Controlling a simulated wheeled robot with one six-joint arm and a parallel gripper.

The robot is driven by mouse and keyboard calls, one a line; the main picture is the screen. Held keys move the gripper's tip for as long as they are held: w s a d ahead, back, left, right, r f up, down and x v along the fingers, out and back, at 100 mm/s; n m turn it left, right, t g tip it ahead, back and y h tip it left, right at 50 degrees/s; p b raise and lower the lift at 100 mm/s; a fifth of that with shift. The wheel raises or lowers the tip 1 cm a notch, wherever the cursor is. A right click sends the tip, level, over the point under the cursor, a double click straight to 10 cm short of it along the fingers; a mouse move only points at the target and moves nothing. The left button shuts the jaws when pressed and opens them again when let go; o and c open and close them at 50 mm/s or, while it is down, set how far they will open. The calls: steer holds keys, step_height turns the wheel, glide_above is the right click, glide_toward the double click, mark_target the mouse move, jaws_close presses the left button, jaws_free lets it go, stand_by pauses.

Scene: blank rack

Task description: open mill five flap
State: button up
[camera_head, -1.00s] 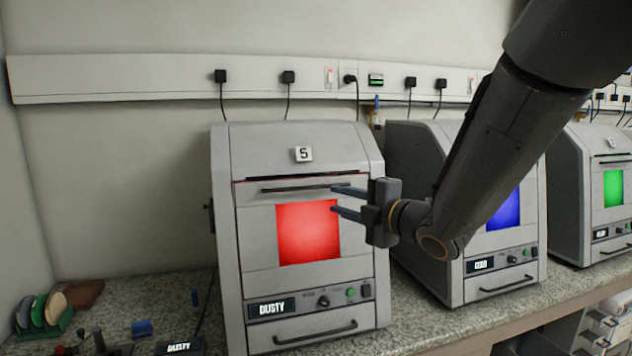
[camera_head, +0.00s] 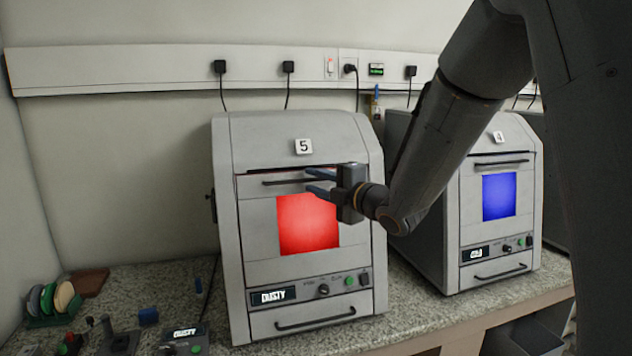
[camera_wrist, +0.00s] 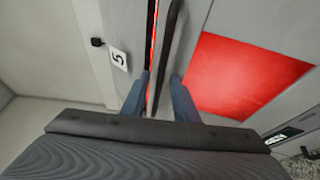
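Mill five (camera_head: 228,240) is a grey cabinet with a "5" label (camera_head: 303,147). Its front flap (camera_head: 257,222) has a red glowing window (camera_head: 308,224) and a dark bar handle (camera_head: 285,183) near its upper edge. My gripper (camera_head: 313,181) is at the right part of this handle, its fingers pointing left. In the wrist view my gripper (camera_wrist: 160,90) is open, with the handle (camera_wrist: 171,45) running between its fingers, apparently not clamped. A thin red line shows along the flap's upper edge in both views. The flap looks closed or nearly so.
Mill four (camera_head: 470,220), with a blue window, stands to the right behind my arm. Coloured discs in a rack (camera_head: 55,300) and small items lie on the counter (camera_head: 240,346) at left. A grey trunking with plugs (camera_head: 130,70) runs along the wall.

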steer(key=shift+c, duration=0.4)
jaws_close()
stand_by(0.9)
